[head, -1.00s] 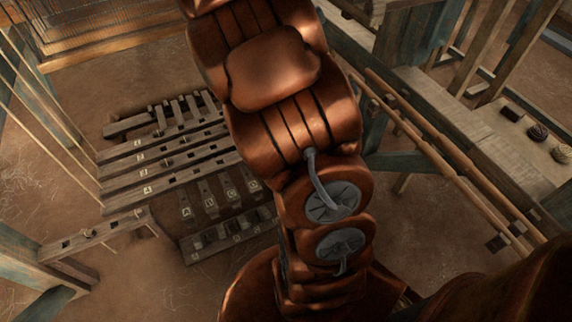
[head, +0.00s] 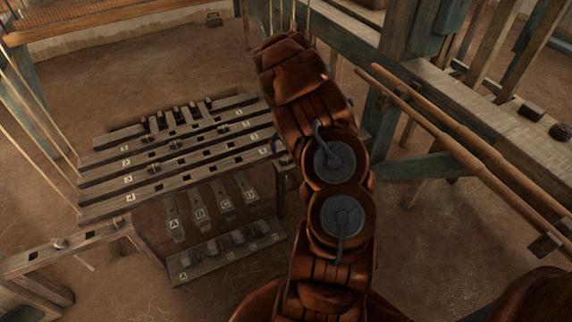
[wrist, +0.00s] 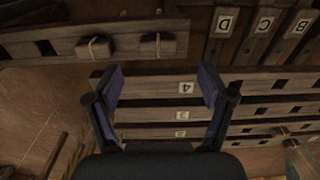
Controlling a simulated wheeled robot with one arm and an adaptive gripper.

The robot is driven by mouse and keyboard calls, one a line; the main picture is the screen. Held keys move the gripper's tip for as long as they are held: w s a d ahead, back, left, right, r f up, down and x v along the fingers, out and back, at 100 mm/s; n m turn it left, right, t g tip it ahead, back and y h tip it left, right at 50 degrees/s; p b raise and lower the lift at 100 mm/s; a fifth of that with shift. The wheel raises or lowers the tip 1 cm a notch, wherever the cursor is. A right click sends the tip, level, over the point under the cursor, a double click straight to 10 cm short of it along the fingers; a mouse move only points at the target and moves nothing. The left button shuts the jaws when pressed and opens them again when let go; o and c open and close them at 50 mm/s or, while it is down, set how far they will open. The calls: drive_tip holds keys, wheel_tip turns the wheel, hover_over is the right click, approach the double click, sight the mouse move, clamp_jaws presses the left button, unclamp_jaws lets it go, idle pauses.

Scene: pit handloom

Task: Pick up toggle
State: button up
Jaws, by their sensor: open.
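Two small wooden toggles with pale cord around them, the left one (wrist: 95,48) and the right one (wrist: 158,44), sit on a dark wooden bar (wrist: 20,47) across the top left of the wrist view. My gripper (wrist: 161,88) is open and empty, its purple-padded fingers wide apart. In that picture its tips lie below the toggles and over the beam labelled 4 (wrist: 150,86). The fingers do not touch the toggles.
Labelled slotted beams (head: 180,163) lie left of my arm. Lettered pedals (head: 224,200) and a low rack (head: 230,252) with several blocks lie below them. A slotted bar on posts (head: 90,236) stands at the left. Round poles (head: 460,150) and loom timbers stand at the right.

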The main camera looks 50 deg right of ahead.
sight(286, 157)
drive_tip(key=shift+d+f+b, duration=0.1)
drive_tip(key=shift+f+b, duration=1.2)
drive_tip(key=shift+f, duration=2.2)
drive_tip(key=c, duration=1.1)
drive_tip(key=shift+r, duration=0.15)
